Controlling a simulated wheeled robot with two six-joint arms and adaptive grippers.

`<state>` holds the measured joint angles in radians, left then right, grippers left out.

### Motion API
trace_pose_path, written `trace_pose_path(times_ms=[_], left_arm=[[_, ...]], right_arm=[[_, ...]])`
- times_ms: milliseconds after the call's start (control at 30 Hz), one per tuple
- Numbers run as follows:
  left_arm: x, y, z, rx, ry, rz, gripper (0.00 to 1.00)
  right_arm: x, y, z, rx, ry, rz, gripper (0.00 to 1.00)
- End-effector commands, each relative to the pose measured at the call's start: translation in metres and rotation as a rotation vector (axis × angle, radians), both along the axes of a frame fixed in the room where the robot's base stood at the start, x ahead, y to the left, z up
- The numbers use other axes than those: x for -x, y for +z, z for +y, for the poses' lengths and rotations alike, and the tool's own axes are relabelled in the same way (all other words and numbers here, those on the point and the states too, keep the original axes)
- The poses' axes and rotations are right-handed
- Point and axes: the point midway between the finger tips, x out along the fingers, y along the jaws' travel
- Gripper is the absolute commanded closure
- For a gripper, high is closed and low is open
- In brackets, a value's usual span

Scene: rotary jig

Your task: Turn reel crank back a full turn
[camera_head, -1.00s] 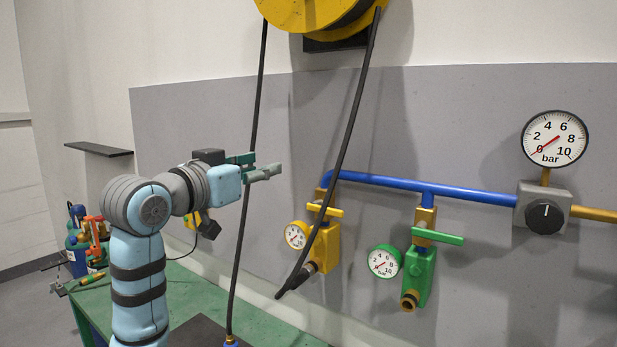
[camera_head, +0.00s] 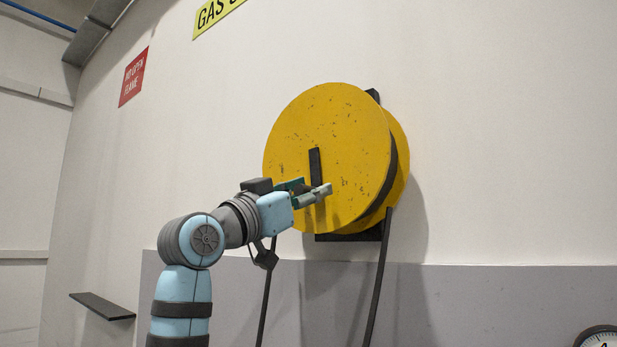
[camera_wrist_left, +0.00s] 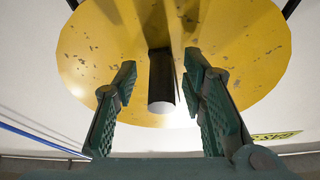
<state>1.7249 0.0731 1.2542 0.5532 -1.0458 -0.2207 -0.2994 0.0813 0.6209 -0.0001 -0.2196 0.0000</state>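A large yellow reel (camera_head: 325,150) is mounted on the wall, with a dark bar-shaped crank (camera_head: 315,170) on its front face. My left gripper (camera_head: 322,192) is in front of the lower part of the reel and hides the crank's lower end. In the left wrist view, the crank's dark handle (camera_wrist_left: 161,82) points toward the camera between the fingers of my left gripper (camera_wrist_left: 158,80). The fingers are open, with a gap on each side of the handle. The yellow reel face (camera_wrist_left: 240,50) fills the top of that view. My right gripper is not in view.
A black hose (camera_head: 378,275) hangs from the reel's right side, and another dark line (camera_head: 265,300) hangs below the gripper. A dark shelf (camera_head: 102,306) juts from the wall at lower left. A gauge (camera_head: 602,338) shows at the lower right corner.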

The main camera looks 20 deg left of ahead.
Motion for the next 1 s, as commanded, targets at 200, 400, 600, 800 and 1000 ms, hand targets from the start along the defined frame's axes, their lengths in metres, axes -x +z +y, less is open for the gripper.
trace_pose_path(times_ms=[200, 400, 600, 800, 1000], left_arm=[[-0.0034, 0.0003, -0.0009, 0.000, 0.002, 0.000, 0.62], [-0.0031, -0.0002, -0.0006, 0.000, 0.002, 0.000, 0.81], [-0.0030, -0.0002, -0.0006, 0.000, 0.002, 0.000, 1.00], [-0.0030, -0.0003, -0.0007, 0.000, 0.002, 0.001, 1.00], [-0.0019, -0.0003, -0.0028, 0.026, 0.002, 0.010, 1.00]], right_arm=[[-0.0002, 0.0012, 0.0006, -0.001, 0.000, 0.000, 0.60], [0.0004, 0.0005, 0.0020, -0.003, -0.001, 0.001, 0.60], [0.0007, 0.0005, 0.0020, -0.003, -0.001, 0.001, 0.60], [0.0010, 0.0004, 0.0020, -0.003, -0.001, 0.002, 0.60], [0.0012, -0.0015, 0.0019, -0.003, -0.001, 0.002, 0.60]])
